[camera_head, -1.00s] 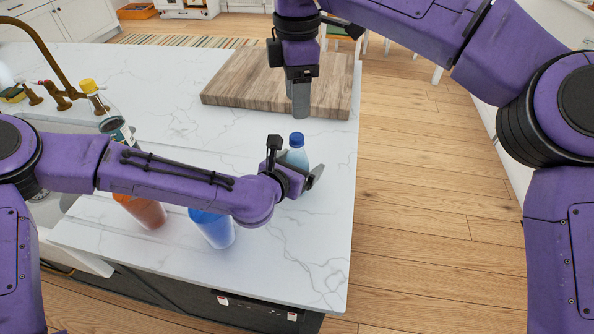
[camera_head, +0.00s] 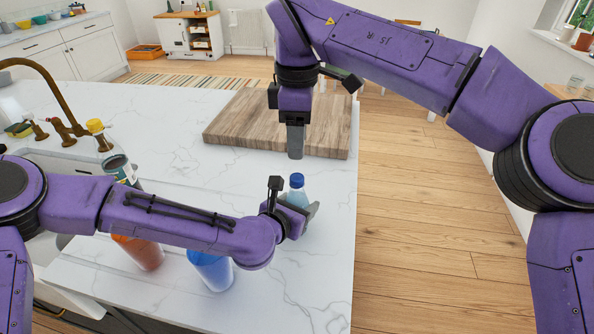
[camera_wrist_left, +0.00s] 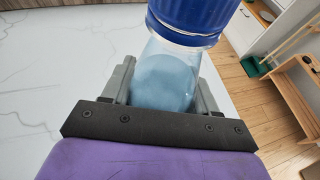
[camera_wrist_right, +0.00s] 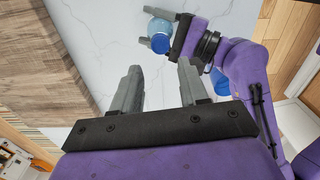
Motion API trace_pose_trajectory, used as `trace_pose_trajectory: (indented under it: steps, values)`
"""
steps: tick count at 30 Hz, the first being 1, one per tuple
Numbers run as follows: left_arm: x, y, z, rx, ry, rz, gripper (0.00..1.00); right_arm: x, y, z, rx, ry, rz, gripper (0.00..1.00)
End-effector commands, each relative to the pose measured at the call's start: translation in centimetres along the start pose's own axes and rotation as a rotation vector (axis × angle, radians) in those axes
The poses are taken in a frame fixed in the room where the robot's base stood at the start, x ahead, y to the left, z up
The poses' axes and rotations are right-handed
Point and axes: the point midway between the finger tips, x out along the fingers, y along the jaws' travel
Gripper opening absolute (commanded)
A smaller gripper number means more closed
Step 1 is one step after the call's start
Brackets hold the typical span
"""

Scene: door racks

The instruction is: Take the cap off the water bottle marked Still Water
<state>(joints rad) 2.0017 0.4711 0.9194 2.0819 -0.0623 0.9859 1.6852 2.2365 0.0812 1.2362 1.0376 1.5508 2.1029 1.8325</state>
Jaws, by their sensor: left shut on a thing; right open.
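A clear water bottle with a blue cap (camera_head: 297,181) stands upright on the white marble counter; no label on it is readable. My left gripper (camera_head: 300,208) is shut around the bottle's body below the cap. In the left wrist view the blue cap (camera_wrist_left: 195,14) is above the two grey fingers, with the bluish bottle (camera_wrist_left: 166,82) between them. My right gripper (camera_head: 295,142) points down over the counter, above and behind the bottle. In the right wrist view its fingers (camera_wrist_right: 157,88) are apart and empty, and the blue cap (camera_wrist_right: 161,43) shows beyond them.
A wooden board (camera_head: 232,122) lies behind the bottle. An orange-red bottle (camera_head: 143,252), a blue one (camera_head: 212,270) and a yellow-capped bottle (camera_head: 118,165) stand to the left, near a brass tap (camera_head: 45,72). The counter's right edge is close to the bottle.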

Motion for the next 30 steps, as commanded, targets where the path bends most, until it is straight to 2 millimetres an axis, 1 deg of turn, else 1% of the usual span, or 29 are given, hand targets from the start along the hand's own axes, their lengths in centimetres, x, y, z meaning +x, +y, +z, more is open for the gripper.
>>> trace_pose_trajectory:
  steps: [1,4,6,9,11,14,18,21,25,30]
  values:
    - [0.0,0.0,0.0,0.000,-0.001,0.001,0.00,0.0,0.0,0.0,0.101,0.000,0.000,0.43]
    - [0.0,0.0,0.0,0.000,-0.001,0.001,0.00,0.0,0.0,0.0,0.301,0.001,0.000,0.43]
    - [0.0,0.0,0.0,0.000,-0.001,0.001,0.00,0.0,0.0,0.0,0.403,0.001,0.000,0.43]
    - [0.0,0.0,0.0,0.000,-0.001,0.001,0.00,0.2,0.0,0.0,0.484,0.000,-0.001,0.43]
    - [0.0,0.0,0.0,0.000,-0.001,0.001,0.00,0.8,0.0,0.0,0.499,-0.001,-0.003,0.43]
    - [0.0,0.0,0.0,0.000,-0.001,0.001,0.00,2.5,-0.1,0.0,0.499,-0.001,-0.004,0.43]
    - [0.0,0.0,0.1,0.000,-0.001,0.000,0.00,5.1,0.0,0.0,0.498,0.000,-0.003,0.43]
    - [0.0,0.0,0.1,0.000,-0.001,0.000,0.00,6.7,0.0,0.0,0.498,0.000,-0.002,0.43]
    - [0.0,0.0,0.1,0.000,-0.001,0.000,0.00,7.8,0.0,0.0,0.499,0.001,-0.002,0.43]
    - [0.0,0.0,0.0,0.000,-0.001,0.000,0.00,8.1,0.0,0.0,0.498,0.002,0.000,0.43]
